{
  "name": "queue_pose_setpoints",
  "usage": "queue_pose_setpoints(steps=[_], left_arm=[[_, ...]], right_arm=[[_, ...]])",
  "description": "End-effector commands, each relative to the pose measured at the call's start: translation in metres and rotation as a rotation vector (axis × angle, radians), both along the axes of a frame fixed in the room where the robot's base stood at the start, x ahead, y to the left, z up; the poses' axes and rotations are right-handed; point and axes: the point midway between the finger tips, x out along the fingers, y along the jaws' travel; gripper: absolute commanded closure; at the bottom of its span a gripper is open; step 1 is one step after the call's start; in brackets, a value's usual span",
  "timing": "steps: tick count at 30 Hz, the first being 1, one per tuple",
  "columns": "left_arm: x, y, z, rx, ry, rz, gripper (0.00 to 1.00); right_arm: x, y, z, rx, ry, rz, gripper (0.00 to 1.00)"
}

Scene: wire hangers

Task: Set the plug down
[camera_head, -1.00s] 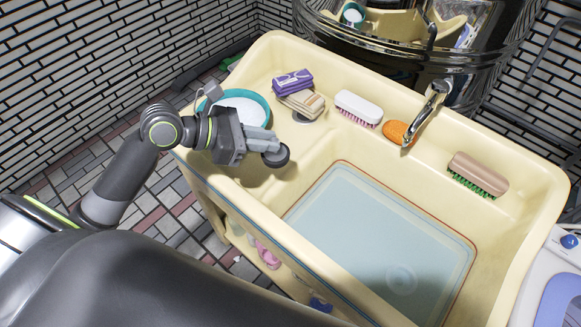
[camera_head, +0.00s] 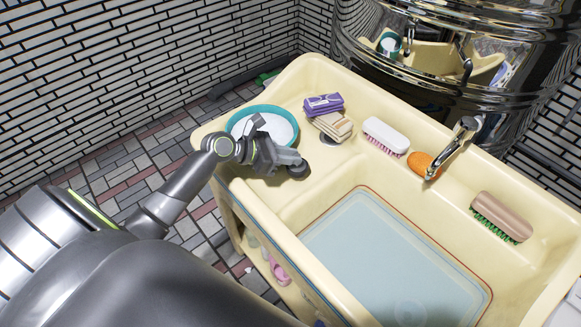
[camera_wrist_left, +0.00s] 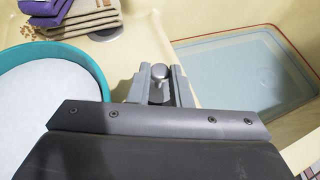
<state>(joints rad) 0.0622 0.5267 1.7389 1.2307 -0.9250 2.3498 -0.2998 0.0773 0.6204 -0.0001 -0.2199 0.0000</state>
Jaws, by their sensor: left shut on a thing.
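The plug (camera_head: 299,171) is a dark grey round stopper. My left gripper (camera_head: 289,160) is shut on it and holds it at the left ledge of the sink (camera_head: 335,252), beside the teal bowl. In the left wrist view the plug's lighter knob (camera_wrist_left: 159,74) shows between the two fingers of the left gripper (camera_wrist_left: 160,88); its disc is mostly hidden below. I cannot tell whether the plug touches the ledge. My right gripper is not in view.
A teal bowl (camera_head: 291,118) with white contents stands at the ledge's far left. Folded purple (camera_head: 323,105) and tan cloths (camera_head: 333,125), a white brush (camera_head: 386,137), an orange sponge (camera_head: 424,164), a faucet (camera_head: 460,140) and a brown brush (camera_head: 502,217) line the back. The water-filled basin lies right.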

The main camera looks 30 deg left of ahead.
Motion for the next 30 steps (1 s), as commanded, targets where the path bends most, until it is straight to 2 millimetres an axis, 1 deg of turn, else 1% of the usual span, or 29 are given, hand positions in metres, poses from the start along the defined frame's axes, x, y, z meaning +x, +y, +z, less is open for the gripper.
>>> queue_pose_setpoints(steps=[6, 9, 20, 21, 24, 26, 30], left_arm=[[-0.001, 0.0, -0.03, -0.004, 0.004, 0.001, 1.0], [0.0, 0.0, -0.038, -0.002, 0.002, 0.001, 1.0], [0.0, 0.0, -0.042, -0.001, 0.001, 0.0, 1.0], [0.0, 0.0, -0.042, -0.001, 0.001, 0.0, 0.81], [0.0, 0.0, -0.042, 0.0, 0.0, -0.001, 0.68], [0.0, 0.0, -0.042, 0.0, 0.0, -0.001, 0.6], [0.0, 0.0, -0.042, 0.0, 0.0, -0.001, 0.6]], right_arm=[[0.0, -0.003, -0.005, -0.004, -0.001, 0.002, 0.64], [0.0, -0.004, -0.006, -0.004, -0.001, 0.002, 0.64], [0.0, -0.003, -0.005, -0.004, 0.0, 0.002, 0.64], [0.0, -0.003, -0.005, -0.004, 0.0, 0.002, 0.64], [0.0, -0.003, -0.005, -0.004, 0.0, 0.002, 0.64], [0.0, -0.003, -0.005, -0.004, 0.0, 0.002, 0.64], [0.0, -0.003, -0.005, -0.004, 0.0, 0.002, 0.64]])
